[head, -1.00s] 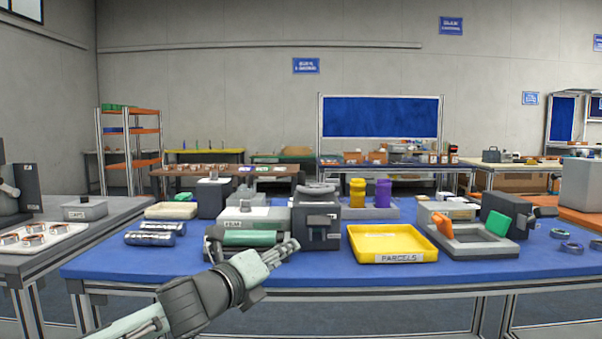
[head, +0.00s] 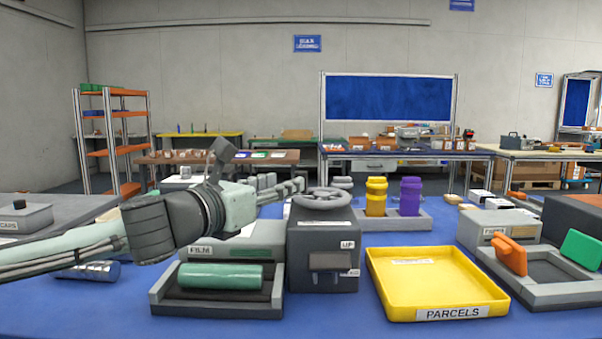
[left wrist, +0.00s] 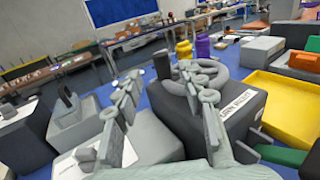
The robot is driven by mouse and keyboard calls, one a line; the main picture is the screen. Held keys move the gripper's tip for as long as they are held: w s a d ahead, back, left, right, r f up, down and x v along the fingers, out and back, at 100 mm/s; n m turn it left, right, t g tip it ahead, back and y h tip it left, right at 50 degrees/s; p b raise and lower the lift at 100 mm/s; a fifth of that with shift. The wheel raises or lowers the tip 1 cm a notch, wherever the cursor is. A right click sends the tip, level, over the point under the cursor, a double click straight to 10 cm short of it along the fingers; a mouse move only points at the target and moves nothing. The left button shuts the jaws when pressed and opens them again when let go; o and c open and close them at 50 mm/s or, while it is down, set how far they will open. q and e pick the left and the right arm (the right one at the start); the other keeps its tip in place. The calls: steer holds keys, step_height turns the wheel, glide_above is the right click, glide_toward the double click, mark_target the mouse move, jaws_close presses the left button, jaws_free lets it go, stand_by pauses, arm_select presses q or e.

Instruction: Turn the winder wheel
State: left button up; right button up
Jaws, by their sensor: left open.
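The winder (head: 323,258) is a dark grey box on the blue table, with an "UP" label on its front. A grey ring-shaped wheel (head: 323,198) lies flat on its top; the wheel also shows in the left wrist view (left wrist: 232,74). My left gripper (head: 293,187) is at the wheel's left, at about its height. In the left wrist view my left gripper (left wrist: 165,100) has its fingers spread apart and nothing held between them. One finger overlaps the wheel in that view; I cannot tell whether it touches. My right gripper is not in view.
A green film roll (head: 220,276) lies in a grey holder left of the winder. A yellow parcels tray (head: 436,285) is to the right. Yellow (head: 376,196) and purple (head: 410,196) containers stand behind. A grey tray (head: 545,280) holds orange and green pieces.

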mark_target(301, 171)
arm_select(q)
steer(key=x, duration=0.6)
steer(key=shift+s+d+p, duration=0.1)
steer(key=shift+p, duration=0.2)
steer(key=shift+w+d, duration=0.3)
steer(key=shift+w, duration=0.2)
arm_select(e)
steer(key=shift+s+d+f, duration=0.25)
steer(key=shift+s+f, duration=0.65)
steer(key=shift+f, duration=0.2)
arm_select(q)
jaws_close()
